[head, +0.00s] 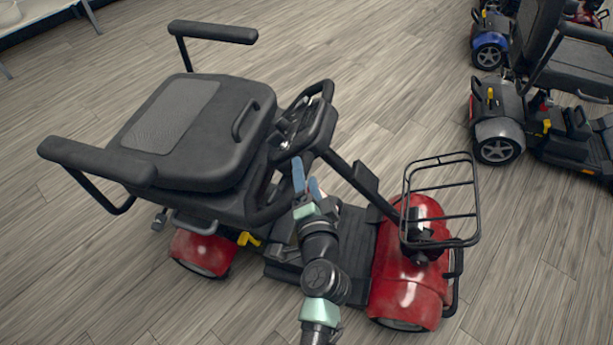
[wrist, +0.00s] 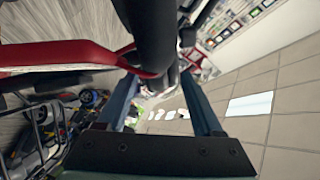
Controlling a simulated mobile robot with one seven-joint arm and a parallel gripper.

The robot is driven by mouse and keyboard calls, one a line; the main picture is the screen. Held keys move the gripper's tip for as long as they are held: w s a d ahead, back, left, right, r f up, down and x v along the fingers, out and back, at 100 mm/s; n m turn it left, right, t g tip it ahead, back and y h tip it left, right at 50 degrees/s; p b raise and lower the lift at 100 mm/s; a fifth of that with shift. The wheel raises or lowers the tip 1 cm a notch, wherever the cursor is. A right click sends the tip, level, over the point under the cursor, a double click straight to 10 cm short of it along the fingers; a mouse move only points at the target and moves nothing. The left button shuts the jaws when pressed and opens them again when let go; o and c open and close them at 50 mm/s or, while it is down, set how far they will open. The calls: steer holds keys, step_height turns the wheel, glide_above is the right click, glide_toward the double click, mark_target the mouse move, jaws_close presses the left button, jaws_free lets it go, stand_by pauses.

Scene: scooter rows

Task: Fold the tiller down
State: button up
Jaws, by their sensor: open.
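The red scooter (head: 405,285) stands in the middle of the head view, front end at right. Its black tiller (head: 355,180) slants up and left from the front housing to the looped handlebar (head: 325,105), which is close to the seat. My gripper (head: 307,180) is open just below the handlebar, with its blue fingers pointing up. In the wrist view, a thick dark tube (wrist: 150,35) comes down between the open fingers (wrist: 160,85). I cannot tell whether either finger touches it. A red bar also shows at left there.
The dark seat (head: 215,120), with its back folded flat and armrests out, is left of my gripper. A wire basket (head: 440,190) is over the front. Other scooters (head: 500,130) stand at the upper right. Wood-look floor (head: 400,50) is clear behind and in front.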

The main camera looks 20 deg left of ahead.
steer(key=v, duration=1.3)
steer(key=shift+w, duration=0.1)
